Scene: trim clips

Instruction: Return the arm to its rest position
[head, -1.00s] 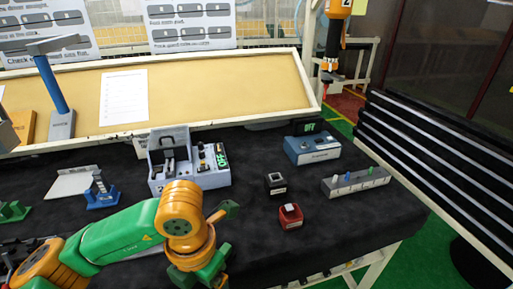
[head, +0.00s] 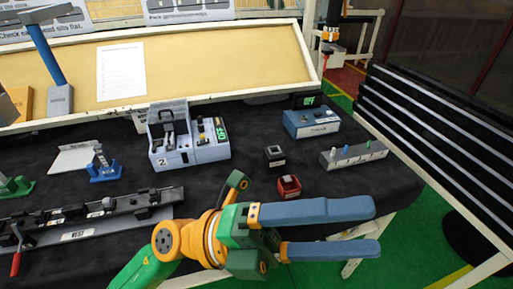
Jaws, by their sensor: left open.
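My left gripper (head: 325,231) is at the lower middle of the head view, in front of the table's front edge. Its two blue fingers point right and stand apart, with nothing between them. The green and orange left arm comes up from the bottom edge. The gripper is nearer to me than the small red block (head: 289,187) and the black block (head: 274,156), and looks clear of both. My right gripper is not in view.
On the black-covered table are a grey machine (head: 188,140), a blue-grey box (head: 311,122), a grey strip with pegs (head: 353,154), a blue stand (head: 104,171) and a dark rail fixture (head: 85,220) at left. A slatted black rack (head: 430,140) stands right. Green floor shows lower right.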

